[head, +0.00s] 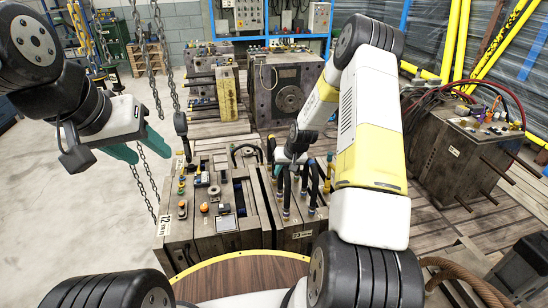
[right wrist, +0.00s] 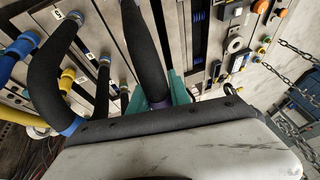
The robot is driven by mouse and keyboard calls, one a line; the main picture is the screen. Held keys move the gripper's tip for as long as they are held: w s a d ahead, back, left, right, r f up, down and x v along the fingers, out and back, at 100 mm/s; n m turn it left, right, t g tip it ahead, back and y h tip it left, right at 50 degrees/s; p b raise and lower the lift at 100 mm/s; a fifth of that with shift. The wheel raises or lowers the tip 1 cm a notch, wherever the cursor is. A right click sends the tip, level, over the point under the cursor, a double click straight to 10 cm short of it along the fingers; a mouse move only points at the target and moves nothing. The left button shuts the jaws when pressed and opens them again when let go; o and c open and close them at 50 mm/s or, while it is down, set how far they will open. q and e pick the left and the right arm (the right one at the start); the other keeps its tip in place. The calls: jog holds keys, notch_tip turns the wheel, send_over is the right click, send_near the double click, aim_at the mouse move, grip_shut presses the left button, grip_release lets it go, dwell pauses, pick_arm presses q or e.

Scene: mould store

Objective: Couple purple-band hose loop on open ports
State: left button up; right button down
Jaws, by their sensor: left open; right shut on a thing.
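My right gripper (head: 281,156) is over the mould's top, partly hidden by my arm. In the right wrist view its teal fingers (right wrist: 163,90) are shut on a thick black hose (right wrist: 141,50) with a purple band (right wrist: 157,103). The hose's far end is out of that view. The mould block (head: 250,232) has several other hoses (head: 310,182) standing on its top. In the right wrist view, a blue-banded hose (right wrist: 47,82) bends close to the held one. I cannot tell which ports are open. My left gripper (head: 140,146) is open and empty, left of the mould.
Chains (head: 158,60) hang behind my left gripper. The mould's left part carries a row of fittings and small devices (head: 215,195). A round wooden table (head: 245,278) is in front. Another mould with red and black hoses (head: 465,150) stands at right; floor at left is clear.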

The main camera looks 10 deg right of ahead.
jog(key=shift+f, duration=0.8)
dwell(1.7)
jog(key=c, duration=1.1)
grip_release()
jog(key=v, duration=0.7)
jog(key=shift+s+d+r, duration=0.1)
jog(key=shift+s+r, duration=0.05)
jog(key=shift+r, duration=0.2)
